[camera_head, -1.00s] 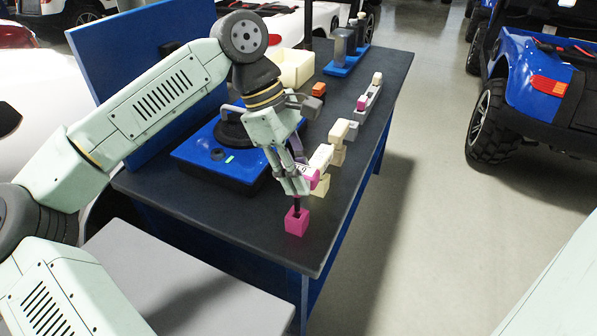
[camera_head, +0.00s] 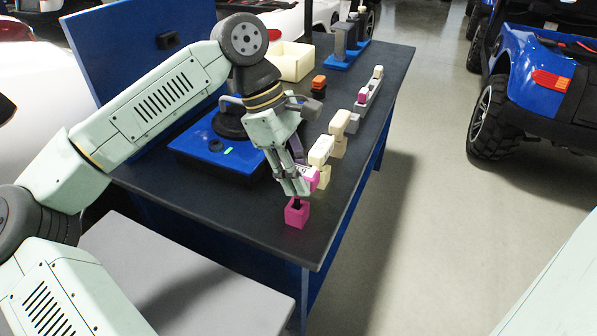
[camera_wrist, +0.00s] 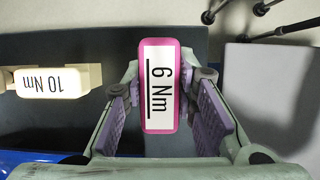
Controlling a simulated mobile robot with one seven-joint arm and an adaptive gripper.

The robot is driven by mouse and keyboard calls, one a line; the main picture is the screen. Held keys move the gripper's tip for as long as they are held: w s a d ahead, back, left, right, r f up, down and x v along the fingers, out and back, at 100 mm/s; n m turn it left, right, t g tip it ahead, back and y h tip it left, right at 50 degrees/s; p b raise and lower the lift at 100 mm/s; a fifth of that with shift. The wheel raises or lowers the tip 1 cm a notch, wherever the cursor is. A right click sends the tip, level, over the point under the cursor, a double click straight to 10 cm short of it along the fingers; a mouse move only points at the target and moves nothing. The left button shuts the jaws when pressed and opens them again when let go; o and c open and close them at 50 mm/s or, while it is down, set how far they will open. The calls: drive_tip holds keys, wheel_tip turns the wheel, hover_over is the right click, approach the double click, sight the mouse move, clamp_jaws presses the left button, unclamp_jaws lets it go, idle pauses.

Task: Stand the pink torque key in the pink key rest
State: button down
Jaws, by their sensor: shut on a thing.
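My gripper (camera_head: 296,186) is shut on the pink torque key (camera_head: 313,178), at the front end of the bench. In the wrist view the key's pink head with a white "6 Nm" label (camera_wrist: 160,85) sits between the purple finger pads (camera_wrist: 165,107). The key's dark shaft points down, looking upright. The pink key rest (camera_head: 296,214) is a small pink block with a dark opening on top, directly below my gripper. The shaft's lower end meets this opening; how deep it sits is hidden. The rest is not visible in the wrist view.
A cream "10 Nm" key (camera_wrist: 52,82) stands close by, with more keys behind it along the bench's right side. A blue device (camera_head: 215,165) is at left, a cream bin (camera_head: 290,63) and blue stand (camera_head: 345,55) further back. The bench's front corner is clear.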

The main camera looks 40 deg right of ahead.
drive_tip(key=shift+f+b, duration=0.9)
drive_tip(key=shift+f, duration=0.3)
drive_tip(key=c, duration=1.2)
unclamp_jaws()
drive_tip(key=v, duration=1.2)
drive_tip(key=shift+s+r, duration=0.1)
drive_tip(key=shift+s, duration=0.05)
